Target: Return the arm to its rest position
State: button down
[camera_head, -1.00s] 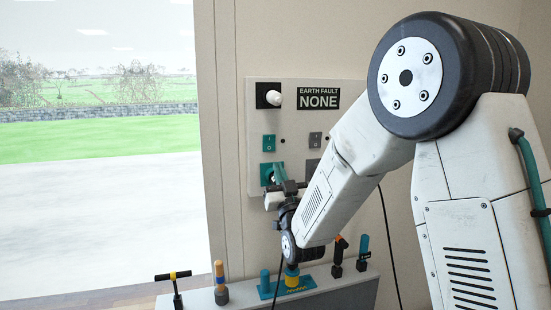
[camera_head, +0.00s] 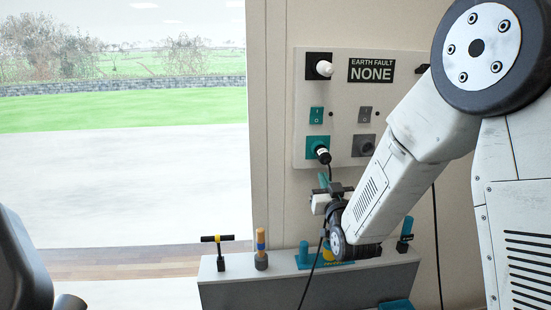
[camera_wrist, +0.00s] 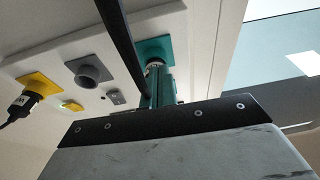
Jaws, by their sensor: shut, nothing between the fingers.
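My arm (camera_head: 400,165) reaches down and left from the right side of the head view, with its wrist bent low in front of the wall panel (camera_head: 344,85). In the wrist view my gripper (camera_wrist: 155,90) points toward the teal socket (camera_wrist: 154,48). A dark cable (camera_wrist: 122,40) crosses close in front of the camera. I cannot tell whether it touches the fingers.
A grey socket (camera_head: 363,145) and an "EARTH FAULT NONE" sign (camera_head: 371,70) are on the panel. Below, a ledge (camera_head: 236,264) carries a T-handled tool (camera_head: 219,250) and other upright tools. A dark chair (camera_head: 22,265) stands at lower left.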

notch_tip(320, 180, down, 8)
jog(key=s+g, duration=0.2)
jog(key=g, duration=0.5)
jog(key=s+d+f+g, duration=0.2)
jog(key=s+g, duration=0.3)
jog(key=s, duration=0.4)
jog(key=s+d+r+g, duration=0.1)
jog(key=s+r+g, duration=0.1)
jog(key=s, duration=0.8)
jog(key=s+d+r+g, duration=0.2)
jog(key=s+r, duration=0.3)
jog(key=s, duration=0.5)
jog(key=s+d+r+g+h, duration=0.1)
jog(key=s+d+r+g, duration=0.1)
jog(key=s, duration=0.8)
notch_tip(320, 180, up, 2)
jog(key=shift+s+r+m+g, duration=0.15)
jog(key=shift+s+m+g, duration=0.25)
jog(key=shift+g, duration=0.3)
